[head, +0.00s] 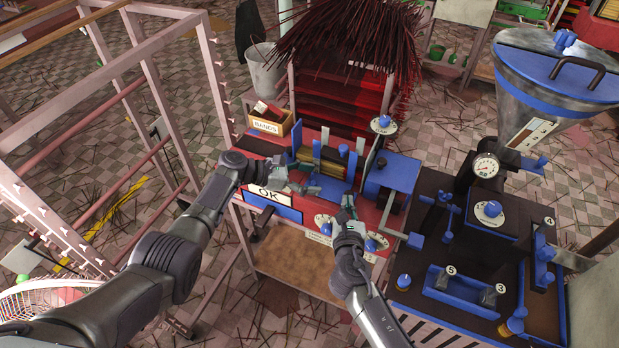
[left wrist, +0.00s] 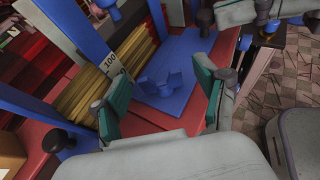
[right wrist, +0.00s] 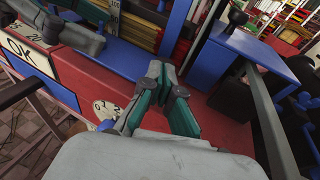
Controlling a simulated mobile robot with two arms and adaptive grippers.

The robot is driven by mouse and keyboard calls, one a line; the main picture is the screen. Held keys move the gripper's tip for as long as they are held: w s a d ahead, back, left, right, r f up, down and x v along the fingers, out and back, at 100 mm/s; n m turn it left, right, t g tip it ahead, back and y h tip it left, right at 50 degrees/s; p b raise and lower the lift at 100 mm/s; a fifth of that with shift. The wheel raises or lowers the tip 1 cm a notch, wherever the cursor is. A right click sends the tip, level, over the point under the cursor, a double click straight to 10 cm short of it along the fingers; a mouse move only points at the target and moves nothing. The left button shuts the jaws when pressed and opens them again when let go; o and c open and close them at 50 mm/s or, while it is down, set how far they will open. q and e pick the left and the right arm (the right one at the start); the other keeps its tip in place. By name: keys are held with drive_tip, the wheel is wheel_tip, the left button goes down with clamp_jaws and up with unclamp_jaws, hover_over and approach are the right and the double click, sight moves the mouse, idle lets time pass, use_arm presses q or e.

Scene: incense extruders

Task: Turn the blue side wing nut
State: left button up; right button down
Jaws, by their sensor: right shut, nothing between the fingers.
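A blue winged part (left wrist: 166,86), which looks like a wing nut, lies over the blue plate in the left wrist view, between my left fingers but not visibly touching them. I cannot tell for sure that it is the side wing nut. My left gripper (head: 300,184) is open over the red bench; its spread fingers (left wrist: 170,92) show green pads. My right gripper (head: 347,208) is shut and empty above the bench front; it also shows in the right wrist view (right wrist: 167,90). Another small blue winged part (head: 540,161) is on the funnel machine's side.
The red bench (right wrist: 105,72) carries blue uprights and bundles of yellow sticks (left wrist: 90,95). A blue box (head: 395,172) stands right of my right gripper. A dark machine with a funnel (head: 535,75) is at the right, a pale rack (head: 110,90) at the left.

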use_arm(q)
drive_tip(key=v, duration=1.2)
drive_tip(key=shift+f, duration=0.1)
